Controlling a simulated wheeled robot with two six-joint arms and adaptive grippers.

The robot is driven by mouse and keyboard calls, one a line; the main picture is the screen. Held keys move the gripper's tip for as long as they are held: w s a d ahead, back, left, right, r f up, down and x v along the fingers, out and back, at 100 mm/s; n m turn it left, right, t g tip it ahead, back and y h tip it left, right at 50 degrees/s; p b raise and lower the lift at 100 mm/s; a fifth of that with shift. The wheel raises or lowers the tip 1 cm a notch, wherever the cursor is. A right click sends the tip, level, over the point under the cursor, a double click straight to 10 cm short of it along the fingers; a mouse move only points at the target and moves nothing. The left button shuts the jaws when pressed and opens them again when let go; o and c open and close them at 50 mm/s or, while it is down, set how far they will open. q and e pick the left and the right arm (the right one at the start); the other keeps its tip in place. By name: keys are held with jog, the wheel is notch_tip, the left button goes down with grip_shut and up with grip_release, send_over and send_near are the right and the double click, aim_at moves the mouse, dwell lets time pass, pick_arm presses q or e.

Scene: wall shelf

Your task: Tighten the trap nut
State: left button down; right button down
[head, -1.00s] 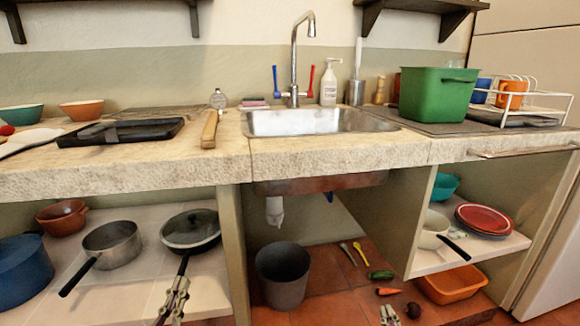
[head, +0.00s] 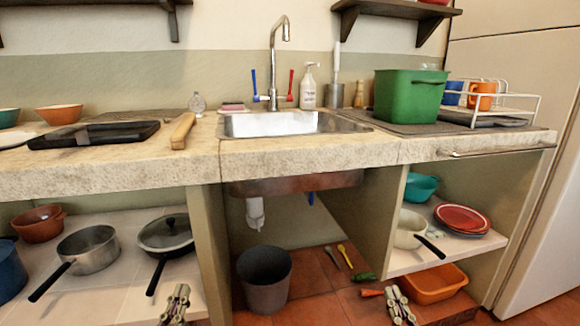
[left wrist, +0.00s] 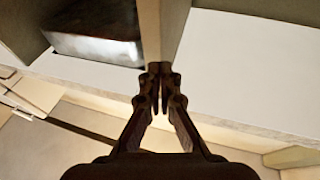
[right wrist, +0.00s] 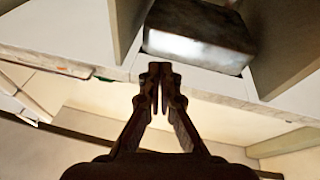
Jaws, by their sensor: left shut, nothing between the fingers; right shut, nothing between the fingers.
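The white plastic drain trap (head: 255,212) hangs below the metal sink basin (head: 310,183) in the open middle bay under the counter. Its nut is too small to make out as a separate part. My left gripper (head: 181,290) is shut and empty, low in front of the left bay, below and left of the trap. My right gripper (head: 393,292) is shut and empty, low in front of the right side, well right of the trap. The sink's underside also shows in the left wrist view (left wrist: 95,45) and the right wrist view (right wrist: 200,52). The trap is not visible there.
A dark bucket (head: 265,278) stands on the floor below the trap. Upright panels (head: 209,250) bound the middle bay. A lidded pan (head: 165,235) and pots fill the left shelf. Spoons (head: 337,257) lie on the tiled floor, and an orange tub (head: 435,284) sits at right.

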jog(key=shift+a+r, duration=0.1)
jog(key=shift+r, duration=0.25)
